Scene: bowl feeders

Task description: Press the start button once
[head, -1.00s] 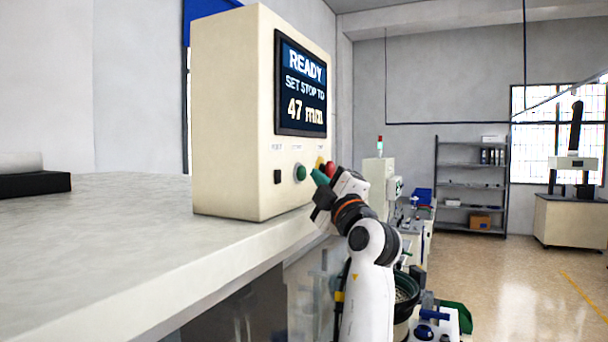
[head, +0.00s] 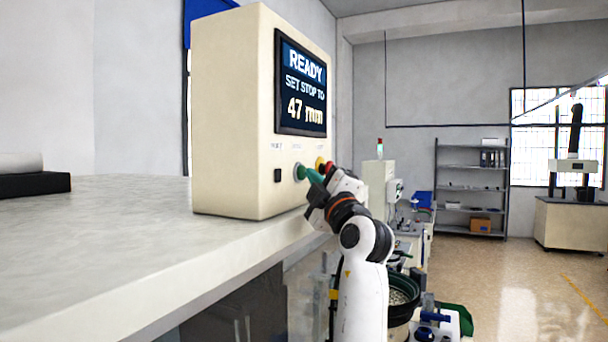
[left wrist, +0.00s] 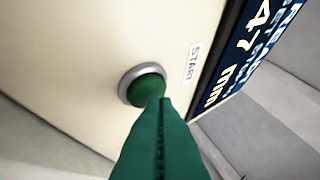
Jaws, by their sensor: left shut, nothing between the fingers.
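The cream control box (head: 235,120) stands on the counter, with a screen (head: 301,88) reading "READY SET STOP TO 47 mm". The green start button (left wrist: 144,86) sits in a silver ring, beside a "START" label (left wrist: 193,62). In the head view, the button's silver ring (head: 298,172) shows and my gripper partly covers the button. My left gripper (head: 311,176) has green fingers, shut and empty, with the tips at the button. In the left wrist view, the fingertips (left wrist: 158,103) overlap the button's lower right edge; I cannot tell whether it is pressed in. My right gripper is not in view.
A black switch (head: 277,175) is left of the start button. A red button (head: 329,167) with yellow behind it is to the right, close to my gripper. The counter (head: 110,240) is clear in front of the box. A bowl feeder (head: 402,296) stands below at right.

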